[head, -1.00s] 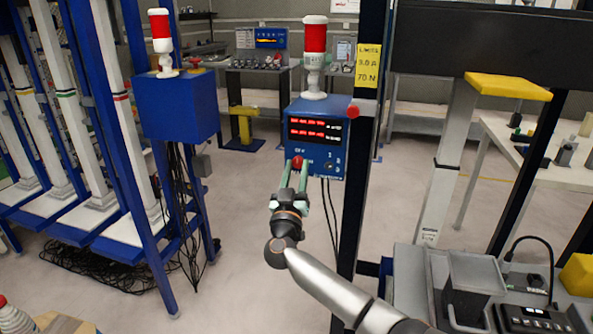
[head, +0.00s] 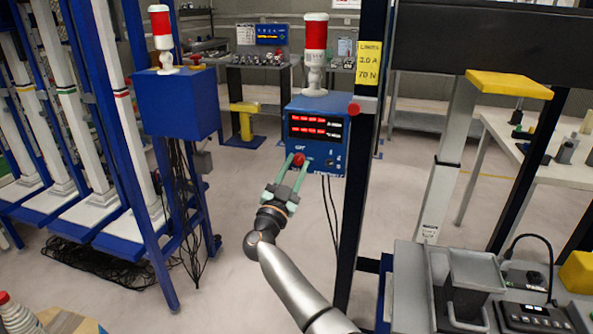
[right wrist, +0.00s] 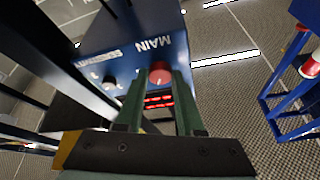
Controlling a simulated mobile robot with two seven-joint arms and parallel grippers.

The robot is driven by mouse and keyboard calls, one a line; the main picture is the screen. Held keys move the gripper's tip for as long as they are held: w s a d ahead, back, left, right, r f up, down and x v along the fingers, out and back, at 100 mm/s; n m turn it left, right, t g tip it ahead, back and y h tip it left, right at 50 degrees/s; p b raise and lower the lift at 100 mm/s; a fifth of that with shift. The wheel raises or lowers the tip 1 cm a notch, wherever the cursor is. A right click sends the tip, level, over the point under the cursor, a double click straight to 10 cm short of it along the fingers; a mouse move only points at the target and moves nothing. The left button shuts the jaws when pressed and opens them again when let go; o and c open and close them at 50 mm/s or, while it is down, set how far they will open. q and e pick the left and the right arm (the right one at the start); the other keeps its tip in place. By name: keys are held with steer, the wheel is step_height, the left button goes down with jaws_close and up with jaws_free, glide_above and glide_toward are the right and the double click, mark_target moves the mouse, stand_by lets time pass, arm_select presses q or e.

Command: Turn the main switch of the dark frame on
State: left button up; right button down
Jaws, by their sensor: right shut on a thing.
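The main switch is a red knob (head: 298,159) low on the front of a blue control box (head: 322,165) with red lit displays. The box is mounted beside the dark frame's post (head: 358,200). My right gripper (head: 297,165) reaches up to the knob and is shut on it, one green finger on each side. In the right wrist view the red knob (right wrist: 160,74) shows between the fingertips, beside the word MAIN. The knob's exact turn angle cannot be told. My left gripper is not in view.
A red and white signal lamp (head: 315,45) stands on the box. A red button (head: 354,108) sits by the post, under a yellow label (head: 368,62). A blue frame (head: 180,105) with its own lamp stands at left. Open floor lies between the frames.

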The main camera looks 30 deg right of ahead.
steer(key=shift+a+f+m+g+b, duration=0.1)
steer(key=shift+f+m+g+b, duration=0.2)
steer(key=shift+m, duration=0.5)
steer(key=m+g+b, duration=0.1)
steer(key=m, duration=0.1)
steer(key=shift+w+r+m+g+h, duration=0.1)
steer(key=shift+m+g+h, duration=0.2)
steer(key=shift+h, duration=0.1)
steer(key=m+b, duration=0.1)
steer(key=m, duration=0.1)
steer(key=m+g, duration=0.1)
steer(key=shift+w+a+r+m+g+b, duration=0.1)
steer(key=shift+a+m+g+b, duration=0.05)
steer(key=shift+m+g+b, duration=0.2)
steer(key=m+g+b, duration=0.1)
steer(key=m, duration=0.2)
steer(key=shift+r+g, duration=0.15)
steer(key=shift+g, duration=0.1)
steer(key=m+g+b, duration=0.1)
steer(key=m, duration=0.2)
steer(key=shift+r+y, duration=0.15)
steer(key=shift+y, duration=0.15)
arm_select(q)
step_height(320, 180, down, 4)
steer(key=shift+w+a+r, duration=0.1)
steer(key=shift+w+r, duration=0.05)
arm_select(e)
steer(key=shift+m, duration=0.65)
steer(key=shift+r, duration=0.1)
